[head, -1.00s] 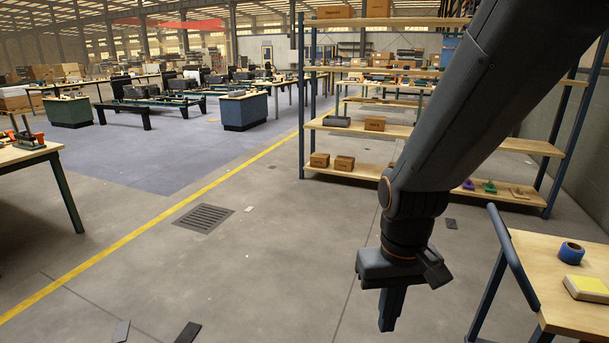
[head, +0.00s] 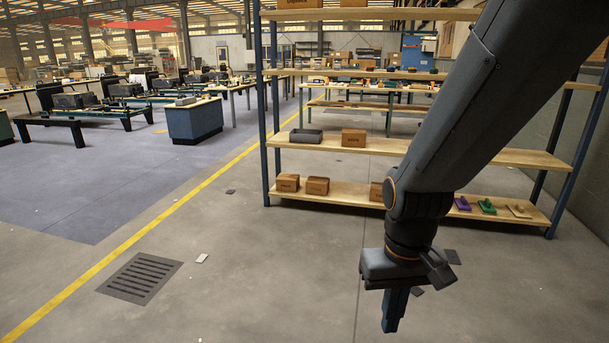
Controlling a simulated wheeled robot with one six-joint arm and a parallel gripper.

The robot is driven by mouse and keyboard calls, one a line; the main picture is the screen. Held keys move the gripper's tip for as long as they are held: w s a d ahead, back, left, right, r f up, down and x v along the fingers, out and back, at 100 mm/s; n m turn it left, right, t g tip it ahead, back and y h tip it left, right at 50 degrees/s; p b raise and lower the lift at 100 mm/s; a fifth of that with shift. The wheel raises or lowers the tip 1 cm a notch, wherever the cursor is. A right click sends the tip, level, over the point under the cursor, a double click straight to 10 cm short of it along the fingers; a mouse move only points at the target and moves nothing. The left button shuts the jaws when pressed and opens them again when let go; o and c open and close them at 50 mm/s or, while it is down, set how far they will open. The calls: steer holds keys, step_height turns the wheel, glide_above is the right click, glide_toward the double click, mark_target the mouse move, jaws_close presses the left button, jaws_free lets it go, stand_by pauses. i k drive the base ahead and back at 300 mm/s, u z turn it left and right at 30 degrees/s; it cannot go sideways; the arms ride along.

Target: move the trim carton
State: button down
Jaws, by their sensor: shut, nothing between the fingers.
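Several brown cartons stand on the shelf rack (head: 350,196); their labels are too small to read, so I cannot tell which is the trim carton. Two cartons, one at the left (head: 287,183) and one beside it (head: 317,186), sit on the lowest shelf. A third carton (head: 377,191) there is partly hidden by my arm. Another carton (head: 354,138) sits on the shelf above, and more show cut off on the top shelf. My gripper (head: 391,326) points down, shut and empty, over the floor in front of the rack and apart from the cartons.
A grey bin (head: 306,136) sits left of the carton on the second shelf. Purple (head: 462,203), green (head: 486,206) and tan (head: 519,211) items lie at the lowest shelf's right. A floor grate (head: 140,278) lies at left. The floor before the rack is mostly clear.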

mark_target(376, 194)
steer(key=z, duration=0.15)
steer(key=i, duration=1.75)
steer(key=z, duration=0.35)
steer(key=i, duration=2.4)
steer(key=z, duration=0.1)
